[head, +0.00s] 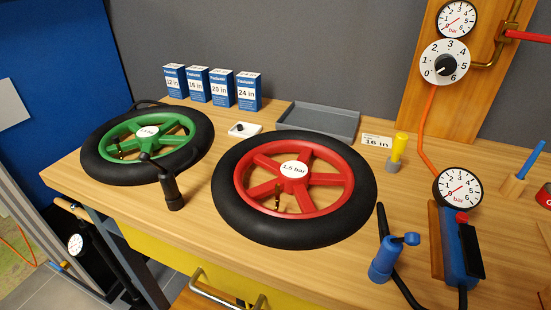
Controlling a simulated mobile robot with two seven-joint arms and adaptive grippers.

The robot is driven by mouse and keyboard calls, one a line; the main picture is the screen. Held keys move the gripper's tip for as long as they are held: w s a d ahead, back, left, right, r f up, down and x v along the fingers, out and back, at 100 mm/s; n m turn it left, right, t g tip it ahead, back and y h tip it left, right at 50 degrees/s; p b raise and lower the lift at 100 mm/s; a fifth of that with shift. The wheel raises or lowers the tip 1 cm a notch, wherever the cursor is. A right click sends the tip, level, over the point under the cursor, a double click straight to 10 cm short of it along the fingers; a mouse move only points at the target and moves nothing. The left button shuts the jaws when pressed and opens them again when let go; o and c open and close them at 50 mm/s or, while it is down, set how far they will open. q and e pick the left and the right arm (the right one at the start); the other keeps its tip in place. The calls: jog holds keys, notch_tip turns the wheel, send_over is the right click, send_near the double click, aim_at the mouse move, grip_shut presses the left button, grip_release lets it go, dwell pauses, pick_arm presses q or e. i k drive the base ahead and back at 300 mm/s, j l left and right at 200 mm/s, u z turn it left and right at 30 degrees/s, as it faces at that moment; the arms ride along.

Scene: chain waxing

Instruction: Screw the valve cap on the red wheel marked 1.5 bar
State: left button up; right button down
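The red wheel (262,190) lies flat on the workbench in a black tyre. Its white label (294,170) reads 1.5 bar. A brass-coloured valve (277,199) stands up inside the near left part of its rim; whether a cap is on it is too small to tell. A small white dish (238,133) behind the wheel holds a small dark piece (241,128), which may be the valve cap. Neither of my grippers shows in the head view.
A green wheel (120,131) lies at left, a black upright tool (172,192) before it. Blue boxes (222,90) and a grey tray (320,118) stand behind. A blue tool (383,262), black hose and blue gauge unit (452,250) occupy the right.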

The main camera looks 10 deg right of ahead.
aim_at(311, 229)
jog(key=j+z, duration=0.1)
jog(key=z, duration=0.25)
jog(key=k+j+z, duration=0.1)
jog(key=z, duration=0.25)
jog(key=j+z, duration=0.1)
jog(key=z, duration=0.25)
jog(key=k+j+z, duration=0.5)
jog(key=k, duration=0.3)
jog(key=k+j, duration=0.2)
jog(key=k, duration=0.25)
